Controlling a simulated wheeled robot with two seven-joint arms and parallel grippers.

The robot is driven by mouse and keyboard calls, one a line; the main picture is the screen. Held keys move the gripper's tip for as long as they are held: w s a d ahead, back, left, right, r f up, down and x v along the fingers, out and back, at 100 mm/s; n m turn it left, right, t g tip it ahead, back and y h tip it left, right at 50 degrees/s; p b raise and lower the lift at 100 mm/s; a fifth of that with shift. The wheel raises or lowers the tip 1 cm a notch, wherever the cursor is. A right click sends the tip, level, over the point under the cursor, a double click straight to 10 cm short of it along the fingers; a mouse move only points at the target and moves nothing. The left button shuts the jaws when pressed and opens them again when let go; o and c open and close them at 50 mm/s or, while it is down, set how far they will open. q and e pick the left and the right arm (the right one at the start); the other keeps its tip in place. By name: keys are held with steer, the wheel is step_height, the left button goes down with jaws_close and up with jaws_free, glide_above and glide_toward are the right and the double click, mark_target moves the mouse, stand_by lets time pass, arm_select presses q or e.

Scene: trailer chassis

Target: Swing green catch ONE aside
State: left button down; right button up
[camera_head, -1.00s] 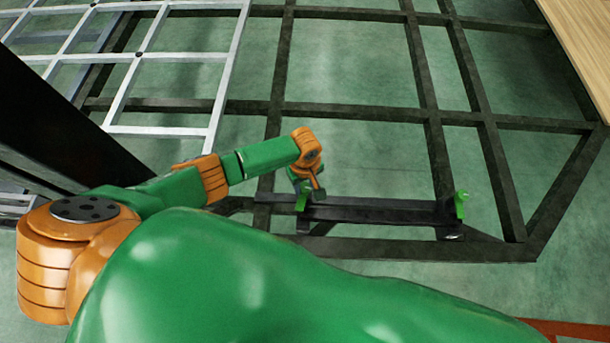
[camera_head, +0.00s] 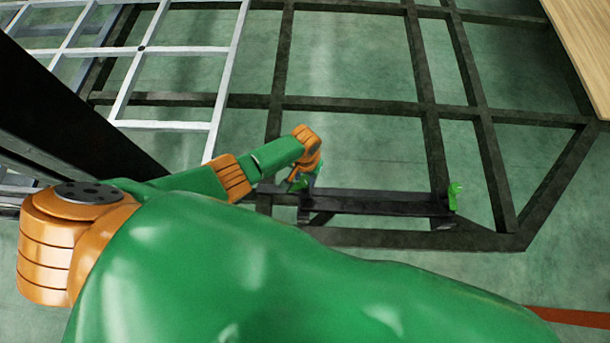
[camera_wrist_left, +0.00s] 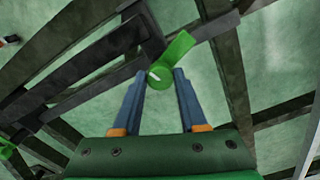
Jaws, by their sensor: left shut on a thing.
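A green catch (camera_wrist_left: 172,60) sits between the two blue fingers of my left gripper (camera_wrist_left: 160,76) in the left wrist view. The gripper is shut on it. In the head view this catch (camera_head: 298,184) is partly hidden by my left gripper (camera_head: 304,180), at the left end of a dark bar (camera_head: 380,202). A second green catch (camera_head: 454,196) stands upright at the bar's right end, apart from the gripper. A green part also shows at the left edge of the left wrist view (camera_wrist_left: 6,148). No number on either catch is legible. My right gripper is not in view.
The dark trailer frame (camera_head: 430,140) surrounds the bar, with green floor showing through its openings. A pale metal grid (camera_head: 170,88) lies at the upper left. A wooden board (camera_head: 590,50) is at the upper right. A red floor line (camera_head: 570,317) shows at lower right.

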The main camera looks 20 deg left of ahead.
mark_target(305, 180)
arm_select(q)
steer(key=shift+m, duration=2.1)
steer(key=shift+c, duration=2.2)
jaws_free()
step_height(305, 180, up, 7)
steer(key=p, duration=0.5)
steer(key=shift+r, duration=0.15)
